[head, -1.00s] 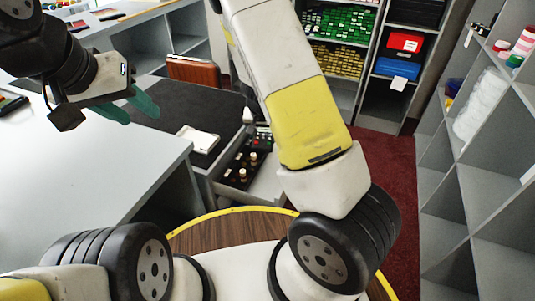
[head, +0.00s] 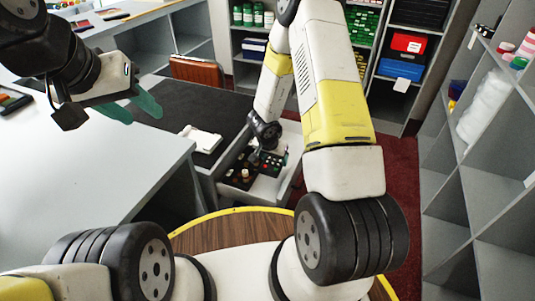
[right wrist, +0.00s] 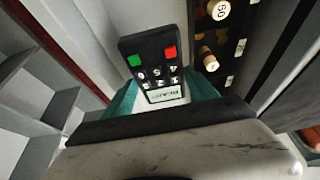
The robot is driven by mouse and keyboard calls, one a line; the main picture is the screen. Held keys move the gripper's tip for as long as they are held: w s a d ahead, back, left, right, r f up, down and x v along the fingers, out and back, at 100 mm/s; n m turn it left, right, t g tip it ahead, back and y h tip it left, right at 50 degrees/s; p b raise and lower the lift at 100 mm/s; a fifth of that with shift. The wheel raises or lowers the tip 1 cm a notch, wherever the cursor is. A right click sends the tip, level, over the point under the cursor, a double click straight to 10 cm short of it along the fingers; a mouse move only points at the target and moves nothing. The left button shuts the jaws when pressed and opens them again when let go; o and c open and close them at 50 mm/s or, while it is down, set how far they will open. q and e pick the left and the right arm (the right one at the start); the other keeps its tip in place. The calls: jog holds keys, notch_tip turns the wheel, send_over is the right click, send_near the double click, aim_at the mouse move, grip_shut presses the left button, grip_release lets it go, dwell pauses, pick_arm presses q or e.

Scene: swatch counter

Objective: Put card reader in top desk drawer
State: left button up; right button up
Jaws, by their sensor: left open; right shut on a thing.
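The card reader (right wrist: 153,62) is a dark slab with a keypad, one green and one red key and a small label. In the right wrist view it sits between the teal fingers of my right gripper (right wrist: 165,98), which is shut on it. In the head view my right gripper (head: 275,157) is over the open desk drawer (head: 277,190), with the reader small and partly hidden there. I cannot tell whether the reader touches the drawer floor.
A white pad (head: 203,140) lies on the dark desktop (head: 180,105). Grey shelving (head: 480,180) stands at the right, with red carpet before it.

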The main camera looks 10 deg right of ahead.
notch_tip(320, 180, down, 8)
dwell(0.4)
jog(key=shift+f, duration=0.1)
jog(key=o, duration=1.7)
